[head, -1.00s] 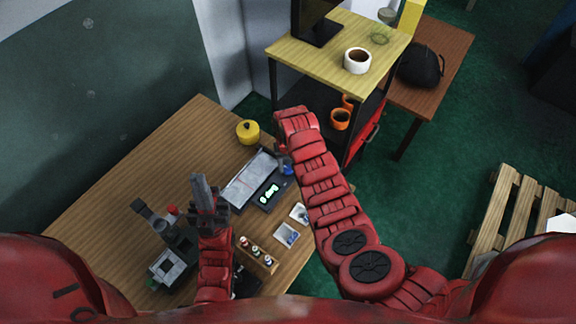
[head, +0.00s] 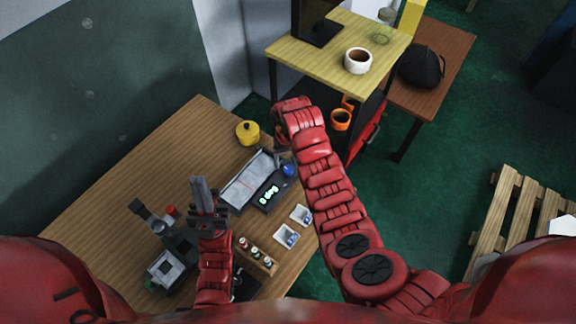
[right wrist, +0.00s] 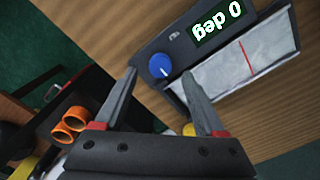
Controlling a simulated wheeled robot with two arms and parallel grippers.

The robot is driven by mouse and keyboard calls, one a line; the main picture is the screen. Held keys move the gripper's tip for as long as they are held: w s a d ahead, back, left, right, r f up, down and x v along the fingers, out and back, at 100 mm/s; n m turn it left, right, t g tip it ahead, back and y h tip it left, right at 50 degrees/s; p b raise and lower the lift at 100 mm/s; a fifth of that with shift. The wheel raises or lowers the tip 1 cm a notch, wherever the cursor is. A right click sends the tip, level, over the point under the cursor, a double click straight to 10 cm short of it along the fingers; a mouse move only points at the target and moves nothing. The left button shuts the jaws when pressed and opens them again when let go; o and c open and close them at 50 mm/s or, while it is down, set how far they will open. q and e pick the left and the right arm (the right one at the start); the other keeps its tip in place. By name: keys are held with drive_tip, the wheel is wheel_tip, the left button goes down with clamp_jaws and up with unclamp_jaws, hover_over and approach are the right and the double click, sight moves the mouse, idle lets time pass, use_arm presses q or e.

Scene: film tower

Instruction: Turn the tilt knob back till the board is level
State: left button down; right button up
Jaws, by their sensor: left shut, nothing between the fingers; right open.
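The tilt device lies on the wooden table with a grey board (head: 248,180) and a dark panel beside it. Its lit display (head: 269,194) reads "0 deg"; the display also shows upside down in the right wrist view (right wrist: 217,22). The board looks flat, with a red line across it in the right wrist view (right wrist: 245,58). The blue tilt knob (right wrist: 160,66) has a white mark. My right gripper (right wrist: 162,75) is open, its fingertips near the knob with nothing held between them. My left gripper (head: 202,188) is shut and empty above the table, left of the device.
A yellow pot (head: 248,132) stands behind the device. Small white trays (head: 286,236) and a rack of little bottles (head: 256,252) are in front. A microscope-like instrument (head: 172,252) stands at the left.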

wheel_tip(320, 180, up, 4)
drive_tip(key=shift+r, duration=0.2)
wheel_tip(320, 180, up, 8)
drive_tip(key=p, duration=0.6)
hover_over(288, 168)
drive_tip(key=shift+s+r, duration=0.15)
drive_tip(key=shift+r, duration=0.6)
